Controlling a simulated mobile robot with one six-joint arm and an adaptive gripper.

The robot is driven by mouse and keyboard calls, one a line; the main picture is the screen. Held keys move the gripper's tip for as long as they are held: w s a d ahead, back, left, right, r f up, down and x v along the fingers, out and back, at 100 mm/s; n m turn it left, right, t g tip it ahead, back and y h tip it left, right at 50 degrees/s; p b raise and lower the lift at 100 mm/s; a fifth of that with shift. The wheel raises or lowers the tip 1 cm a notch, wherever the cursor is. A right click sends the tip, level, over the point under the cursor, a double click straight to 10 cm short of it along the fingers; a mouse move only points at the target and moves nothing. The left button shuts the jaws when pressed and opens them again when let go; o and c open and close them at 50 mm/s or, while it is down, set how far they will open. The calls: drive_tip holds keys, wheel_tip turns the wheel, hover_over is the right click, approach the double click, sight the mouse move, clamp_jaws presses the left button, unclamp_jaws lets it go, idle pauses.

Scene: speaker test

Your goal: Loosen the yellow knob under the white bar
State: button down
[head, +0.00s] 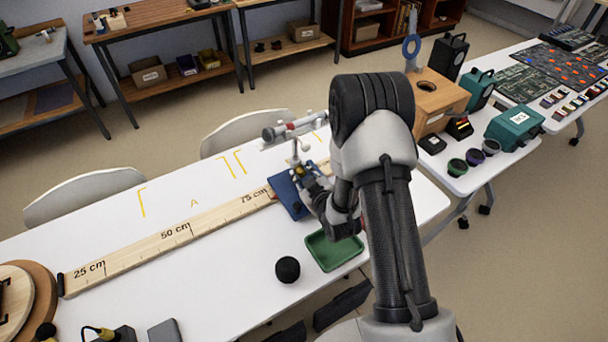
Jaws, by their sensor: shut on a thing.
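The white bar (284,129) lies roughly level at the top of a thin upright post, with a grey end at its left and a reddish band on it. The post stands on a blue base (284,190) at the right part of the white table. Small yellow parts, the yellow knob (299,170) among them, show low under the bar. My gripper (306,178) reaches in from the right at knob height and is shut on the yellow knob. The fingers are small and dark here, and my arm hides the right side of the stand.
A long wooden ruler (160,236) runs along the table (110,235) to the blue base. A wooden box (432,104) stands on the right-hand table. The white tabletop behind the ruler is mostly clear.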

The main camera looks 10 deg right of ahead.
drive_tip(key=shift+n+h, duration=0.4)
drive_tip(key=c, duration=1.3)
unclamp_jaws()
drive_tip(key=shift+c, duration=0.2)
drive_tip(key=v, duration=0.7)
drive_tip(key=shift+s, duration=0.3)
